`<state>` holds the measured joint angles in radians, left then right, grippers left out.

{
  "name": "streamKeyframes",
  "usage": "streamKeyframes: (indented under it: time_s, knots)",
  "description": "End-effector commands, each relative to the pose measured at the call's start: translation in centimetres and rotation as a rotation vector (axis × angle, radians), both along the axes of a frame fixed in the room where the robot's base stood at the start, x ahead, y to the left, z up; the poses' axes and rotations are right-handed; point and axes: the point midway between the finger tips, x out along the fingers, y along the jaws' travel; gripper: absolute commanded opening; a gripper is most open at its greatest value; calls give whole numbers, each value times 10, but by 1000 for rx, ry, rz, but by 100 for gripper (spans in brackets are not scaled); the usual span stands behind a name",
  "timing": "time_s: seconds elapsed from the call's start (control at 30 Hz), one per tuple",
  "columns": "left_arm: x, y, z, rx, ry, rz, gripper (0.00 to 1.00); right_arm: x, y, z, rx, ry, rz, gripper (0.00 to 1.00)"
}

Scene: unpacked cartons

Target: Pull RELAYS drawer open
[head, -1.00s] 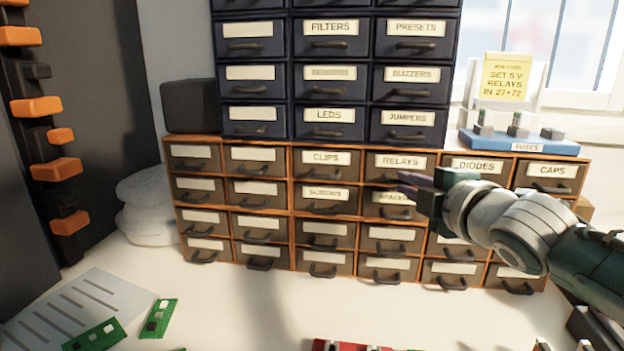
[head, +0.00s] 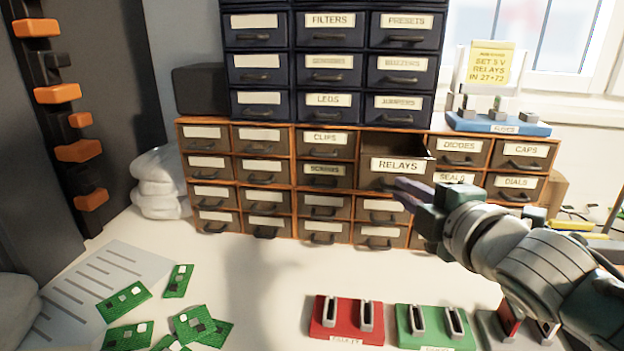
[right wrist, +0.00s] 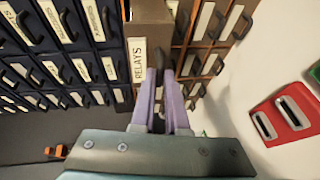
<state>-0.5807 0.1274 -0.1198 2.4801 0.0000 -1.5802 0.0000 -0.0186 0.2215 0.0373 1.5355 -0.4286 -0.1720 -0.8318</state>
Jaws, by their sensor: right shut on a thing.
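The RELAYS drawer (head: 398,168) sticks out of the brown and orange cabinet, with a dark opening showing above its front. Its label also faces the camera in the right wrist view (right wrist: 139,68). My right gripper (head: 402,188) is at the drawer front, below the label. In the right wrist view its two purple fingers (right wrist: 161,80) close around the dark drawer handle. The handle is mostly hidden by the fingers in the head view. My left gripper is not in view.
Dark blue drawers (head: 330,62) stand on the cabinet. A blue FUSES tray (head: 498,124) sits at its top right. Green boards (head: 125,300) lie at the left. A red holder (head: 347,320) and a green holder (head: 436,326) stand in front. The white table between is clear.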

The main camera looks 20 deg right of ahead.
Motion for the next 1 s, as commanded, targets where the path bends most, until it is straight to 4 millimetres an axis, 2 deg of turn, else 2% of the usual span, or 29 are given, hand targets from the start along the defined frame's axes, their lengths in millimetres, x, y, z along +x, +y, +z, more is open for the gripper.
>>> streamKeyframes:
  time_s: [0.03,0.3,0.53,0.67,1.0]
  knots:
    - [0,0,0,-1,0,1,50,0,0,0,0,1,0,13]
    - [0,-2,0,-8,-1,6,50,0,0,0,0,0,0,42]
    - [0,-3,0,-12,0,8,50,0,0,0,0,0,0,42]
    - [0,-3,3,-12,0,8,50,-8,1,2,-1,1,0,42]
    - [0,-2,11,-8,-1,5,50,-67,10,12,0,3,-1,42]
